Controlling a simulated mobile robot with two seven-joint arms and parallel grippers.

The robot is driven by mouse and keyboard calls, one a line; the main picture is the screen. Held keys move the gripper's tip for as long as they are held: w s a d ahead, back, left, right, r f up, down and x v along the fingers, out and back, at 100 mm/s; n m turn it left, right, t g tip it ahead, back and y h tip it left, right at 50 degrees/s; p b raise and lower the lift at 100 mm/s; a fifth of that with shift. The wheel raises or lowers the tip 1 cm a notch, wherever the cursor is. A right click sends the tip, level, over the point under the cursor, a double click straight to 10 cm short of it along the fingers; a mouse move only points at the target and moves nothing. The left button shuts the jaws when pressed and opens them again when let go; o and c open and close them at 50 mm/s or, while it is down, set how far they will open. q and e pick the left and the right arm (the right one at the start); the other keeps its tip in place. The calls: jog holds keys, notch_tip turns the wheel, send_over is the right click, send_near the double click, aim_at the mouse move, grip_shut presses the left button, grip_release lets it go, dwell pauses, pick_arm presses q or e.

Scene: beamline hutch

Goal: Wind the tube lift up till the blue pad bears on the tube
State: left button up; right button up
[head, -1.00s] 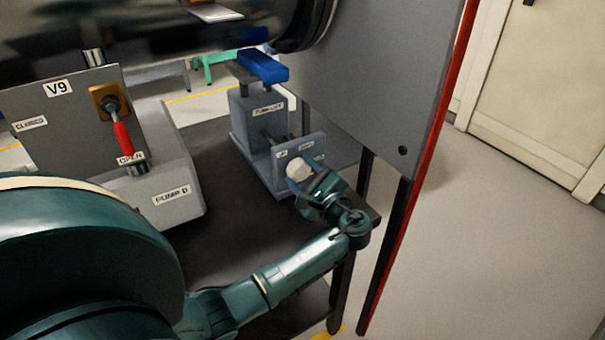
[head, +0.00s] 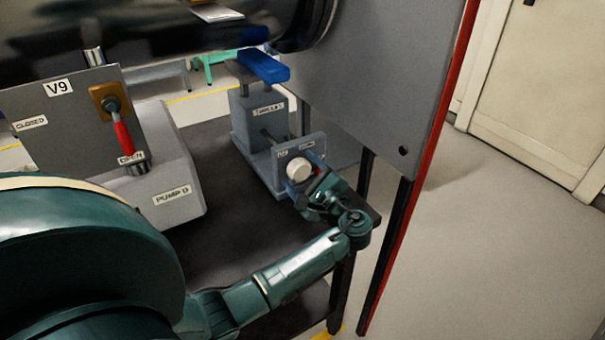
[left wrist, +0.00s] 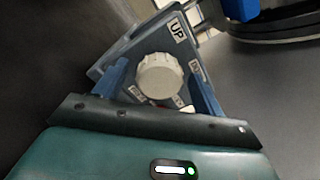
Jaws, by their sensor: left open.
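The tube lift (head: 247,118) is a grey block on a base plate, with a blue pad (head: 264,67) on top. The dark glossy tube (head: 130,25) runs above; the pad shows below its lower edge, and I cannot judge the gap exactly. The lift's front plate (head: 312,147) carries a round white knob (head: 299,170). My left gripper (head: 303,177) is open at the knob. In the left wrist view its blue fingers (left wrist: 158,90) stand on both sides of the white knob (left wrist: 159,76), apart from it, and an "UP" label (left wrist: 177,30) shows. My right gripper is out of view.
A grey pump box (head: 172,199) with a V9 panel and red-handled valve (head: 122,137) stands at left on the dark table (head: 225,225). A large grey panel with a red edge (head: 412,185) rises close right of the lift. Floor beyond is clear.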

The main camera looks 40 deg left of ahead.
pick_arm(q)
jog(key=v, duration=1.3)
jog(key=shift+s+d, duration=0.1)
jog(key=shift+f, duration=0.15)
